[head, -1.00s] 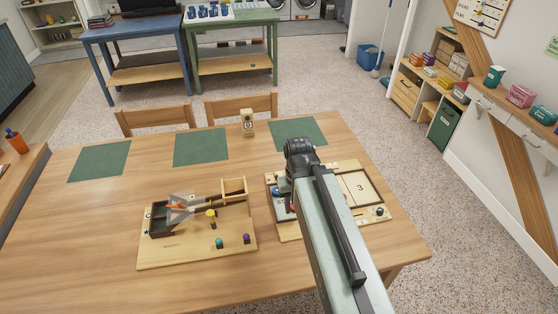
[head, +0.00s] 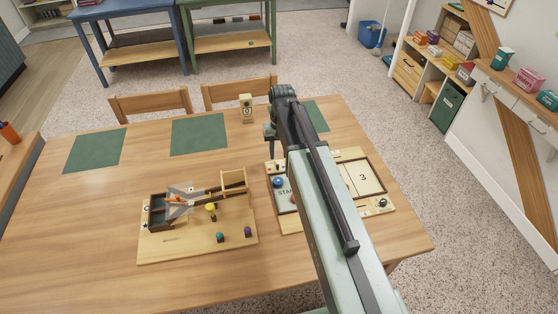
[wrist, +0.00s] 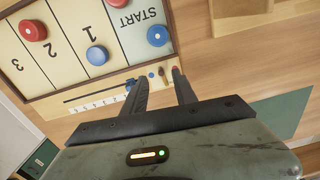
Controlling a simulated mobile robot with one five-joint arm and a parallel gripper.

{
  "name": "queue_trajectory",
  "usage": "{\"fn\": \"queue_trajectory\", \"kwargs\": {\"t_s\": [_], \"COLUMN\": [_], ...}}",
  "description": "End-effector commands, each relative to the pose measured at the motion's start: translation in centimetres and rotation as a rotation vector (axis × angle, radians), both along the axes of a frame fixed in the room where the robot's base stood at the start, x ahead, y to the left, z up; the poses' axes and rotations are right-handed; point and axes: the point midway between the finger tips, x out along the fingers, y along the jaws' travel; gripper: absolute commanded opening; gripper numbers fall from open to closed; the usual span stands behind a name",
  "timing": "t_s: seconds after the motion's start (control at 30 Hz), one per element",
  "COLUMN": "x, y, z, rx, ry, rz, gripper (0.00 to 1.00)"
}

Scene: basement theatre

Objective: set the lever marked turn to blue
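A game board (head: 362,178) lies on the table, with a START panel and numbered panels. In the wrist view the board (wrist: 190,20) fills the upper left. A small wooden lever (wrist: 162,73) stands at its edge between a blue dot (wrist: 151,75) and a red dot (wrist: 175,69). Its lettering is not legible, and I cannot tell exactly which way it leans. My gripper (wrist: 162,76) is open and empty, with its fingers on either side of the lever area; contact is not clear. In the head view my gripper (head: 271,133) is at the board's far left corner, partly hidden by my arm.
Red (wrist: 33,30) and blue (wrist: 97,55) discs sit on the board, near a numbered slot scale (wrist: 97,102). A wooden toy with pegs (head: 195,245) stands left of the board.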

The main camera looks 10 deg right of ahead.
Motion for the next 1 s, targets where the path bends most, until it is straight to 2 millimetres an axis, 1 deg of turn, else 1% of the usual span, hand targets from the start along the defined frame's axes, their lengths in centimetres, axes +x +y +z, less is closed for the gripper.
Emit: {"fn": "queue_trajectory", "kwargs": {"t_s": [0.03, 0.07, 0.27, 0.37, 0.47, 0.6, 0.73, 0.83, 1.0], "x": [1.4, 1.7, 1.7, 1.7, 1.7, 1.6, 1.6, 1.6, 1.6], "y": [-0.1, -0.1, -0.2, -0.2, -0.2, -0.1, -0.1, 0.0, 0.0], "z": [0.3, 0.3, -0.1, -1.1, -2.5, -5.2, -7.2, -7.8, -7.6], "rx": [0.003, 0.005, 0.006, 0.006, 0.006, 0.005, 0.005, 0.005, 0.005], "ry": [0.000, 0.000, 0.000, 0.000, 0.000, 0.000, 0.000, 0.000, 0.000], "rz": [-0.005, -0.007, -0.011, -0.011, -0.011, -0.011, -0.012, -0.012, -0.012], "gripper": [0.34, 0.34, 0.34, 0.34, 0.34, 0.34, 0.34, 0.34, 0.34]}}
